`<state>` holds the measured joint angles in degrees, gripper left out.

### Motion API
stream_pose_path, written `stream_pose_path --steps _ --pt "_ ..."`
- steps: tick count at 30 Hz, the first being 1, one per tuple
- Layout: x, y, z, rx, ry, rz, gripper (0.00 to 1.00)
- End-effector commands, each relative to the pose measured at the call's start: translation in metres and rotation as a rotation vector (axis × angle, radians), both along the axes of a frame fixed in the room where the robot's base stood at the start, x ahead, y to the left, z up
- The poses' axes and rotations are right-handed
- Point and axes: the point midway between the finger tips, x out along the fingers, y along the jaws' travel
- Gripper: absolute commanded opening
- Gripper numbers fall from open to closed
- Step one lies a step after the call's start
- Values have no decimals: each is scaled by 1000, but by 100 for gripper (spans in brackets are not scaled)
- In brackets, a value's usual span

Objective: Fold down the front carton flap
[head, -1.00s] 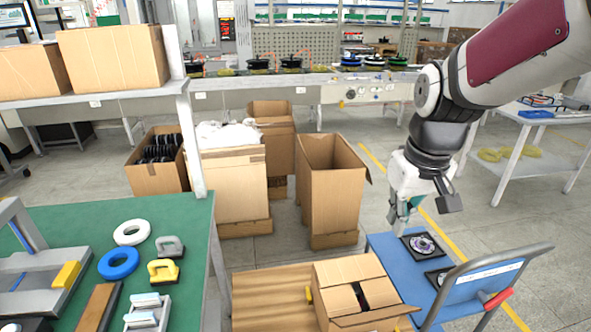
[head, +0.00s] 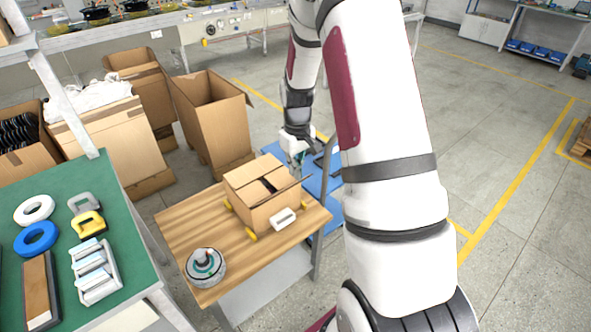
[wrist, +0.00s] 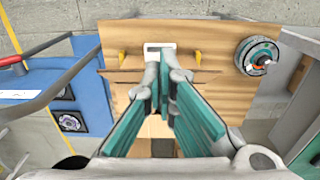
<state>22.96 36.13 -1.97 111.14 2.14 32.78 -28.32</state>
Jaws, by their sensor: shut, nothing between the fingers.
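The brown carton (head: 262,200) stands on the wooden table (head: 180,225), between yellow corner pieces. Its side top flaps lie folded inward, with a dark gap between them. The fingers hide the carton's middle there.
A round grey and green part (head: 206,265) stands on the wooden table's near end. A white handle-like piece (head: 284,219) is at the carton's front. The blue cart (head: 331,212) and its handle lie close to my arm. Tall open cartons (head: 212,115) stand behind.

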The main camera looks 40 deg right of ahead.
Motion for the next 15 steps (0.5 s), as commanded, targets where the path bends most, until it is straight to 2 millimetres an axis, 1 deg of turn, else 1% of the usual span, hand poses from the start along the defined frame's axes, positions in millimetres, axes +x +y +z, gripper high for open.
stream_pose_path --steps 1,9,15 --pt "1 0 -10 1 2 -1 0" --pt "1 0 -58 2 3 -1 0" --pt "1 0 -87 1 1 -1 0"
